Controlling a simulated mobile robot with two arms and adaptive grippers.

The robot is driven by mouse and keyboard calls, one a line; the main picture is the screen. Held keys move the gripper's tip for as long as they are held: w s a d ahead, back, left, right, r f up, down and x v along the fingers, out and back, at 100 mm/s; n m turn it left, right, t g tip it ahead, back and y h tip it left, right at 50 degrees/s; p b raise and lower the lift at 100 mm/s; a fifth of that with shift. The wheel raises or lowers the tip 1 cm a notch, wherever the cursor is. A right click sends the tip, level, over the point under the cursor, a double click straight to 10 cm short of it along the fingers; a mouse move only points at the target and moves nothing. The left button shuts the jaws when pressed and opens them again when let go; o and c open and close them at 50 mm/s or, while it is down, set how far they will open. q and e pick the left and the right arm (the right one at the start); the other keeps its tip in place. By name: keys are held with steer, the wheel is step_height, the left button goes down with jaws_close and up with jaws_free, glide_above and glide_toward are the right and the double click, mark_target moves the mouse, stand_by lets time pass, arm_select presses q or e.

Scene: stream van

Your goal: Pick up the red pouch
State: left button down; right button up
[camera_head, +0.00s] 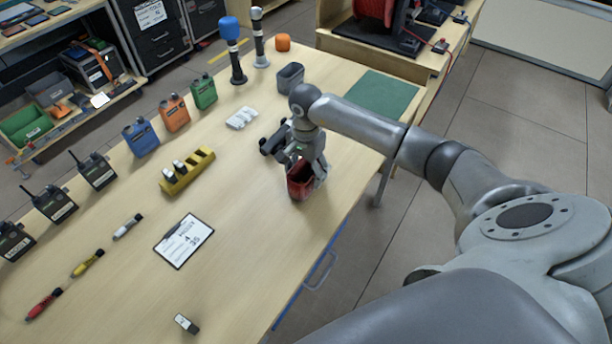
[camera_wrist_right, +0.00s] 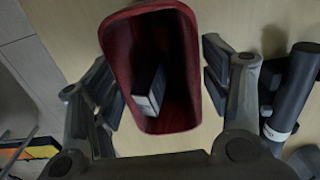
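The red pouch (camera_head: 300,183) stands upright near the right edge of the wooden table, under my right gripper (camera_head: 305,163). In the right wrist view the pouch (camera_wrist_right: 122,60) is open at the top. A small dark block with a pale end (camera_wrist_right: 150,90) lies inside it. My right gripper (camera_wrist_right: 162,82) has its fingers apart, one on each side of the pouch. The left finger is very close to the pouch wall, and a narrow gap shows at the right finger. My left gripper is not in view.
Dark cylindrical gear (camera_head: 272,143) lies just beside the gripper; it also shows in the wrist view (camera_wrist_right: 292,95). A grey bin (camera_head: 290,78), a yellow holder (camera_head: 188,172) and a clipboard (camera_head: 183,240) stand or lie on the table. The table right of the clipboard is clear.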

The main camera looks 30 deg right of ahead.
steer(key=c, duration=0.7)
steer(key=shift+r, duration=0.1)
